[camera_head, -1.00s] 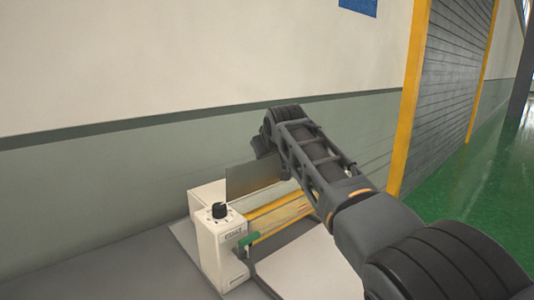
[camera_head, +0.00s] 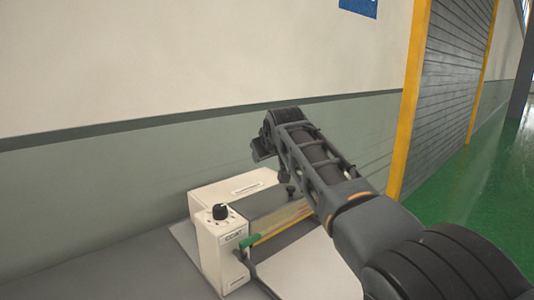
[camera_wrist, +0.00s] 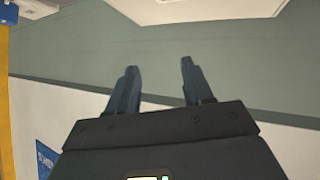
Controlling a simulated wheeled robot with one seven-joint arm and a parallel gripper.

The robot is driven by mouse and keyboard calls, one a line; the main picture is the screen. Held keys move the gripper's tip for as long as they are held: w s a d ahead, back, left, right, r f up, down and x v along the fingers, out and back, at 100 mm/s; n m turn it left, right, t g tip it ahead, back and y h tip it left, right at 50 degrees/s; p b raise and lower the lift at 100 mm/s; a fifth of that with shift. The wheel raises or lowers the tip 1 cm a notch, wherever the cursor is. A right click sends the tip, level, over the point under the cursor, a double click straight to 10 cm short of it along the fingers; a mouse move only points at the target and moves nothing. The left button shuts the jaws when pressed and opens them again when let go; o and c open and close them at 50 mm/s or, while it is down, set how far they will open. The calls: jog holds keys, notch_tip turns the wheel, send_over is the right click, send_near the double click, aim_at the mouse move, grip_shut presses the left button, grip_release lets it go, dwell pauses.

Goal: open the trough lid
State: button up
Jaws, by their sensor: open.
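The trough sits in a white machine (camera_head: 222,252) below my arm; a yellow strip (camera_head: 283,222) of its front shows. The lid (camera_head: 264,203) appears as a grey panel lying low over the trough, no longer upright. A small dark knob (camera_head: 290,190) stands near its right part, close under my arm. My gripper (camera_head: 262,150) is above and behind the machine, apart from the lid, and is partly hidden by my wrist. In the wrist view my gripper (camera_wrist: 156,78) is open, with nothing between its fingers.
A black dial (camera_head: 219,212) and a green piece (camera_head: 250,240) are at the machine's left end. The wall (camera_head: 120,190) stands close behind. A yellow post (camera_head: 411,100) and shutter are at the right, beside open green floor (camera_head: 465,195).

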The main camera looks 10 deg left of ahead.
jog(key=shift+s+r, duration=0.1)
jog(key=v, duration=0.7)
jog(key=shift+s+d+b, duration=0.2)
jog(key=shift+b, duration=0.2)
